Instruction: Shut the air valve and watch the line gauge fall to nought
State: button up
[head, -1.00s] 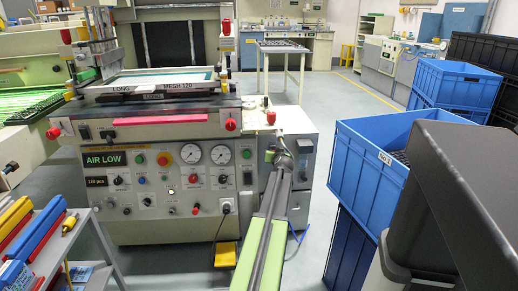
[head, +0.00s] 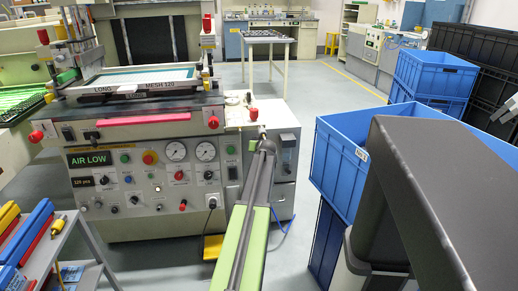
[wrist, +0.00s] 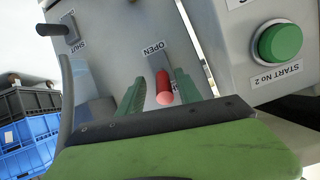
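A red-tipped lever (wrist: 164,88) stands by the "OPEN" label on the grey side of the machine in the wrist view. My gripper (wrist: 158,88) is open, its two green fingers on either side of the lever, with gaps showing; the lever sits nearer the right finger. How deep the lever lies between them I cannot tell. In the head view my gripper (head: 262,138) is at the machine's right end, just below a red knob (head: 253,114). Two round gauges, left (head: 176,151) and right (head: 205,151), sit on the panel; their needles are too small to read. The display (head: 90,160) reads "AIR LOW".
A black-handled lever (wrist: 50,30) with a "SHUT" label is at the upper left of the wrist view. A green START button (wrist: 280,42) is at the right. Blue crates (head: 345,165) stand right of my arm. A tool cart (head: 45,235) is at the lower left.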

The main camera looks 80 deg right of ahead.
jog(key=s+a, duration=0.3)
jog(key=a, duration=0.9)
jog(key=shift+s+a+r+p, duration=0.25)
jog(key=shift+s+r+p, duration=0.05)
jog(key=shift+s, duration=0.1)
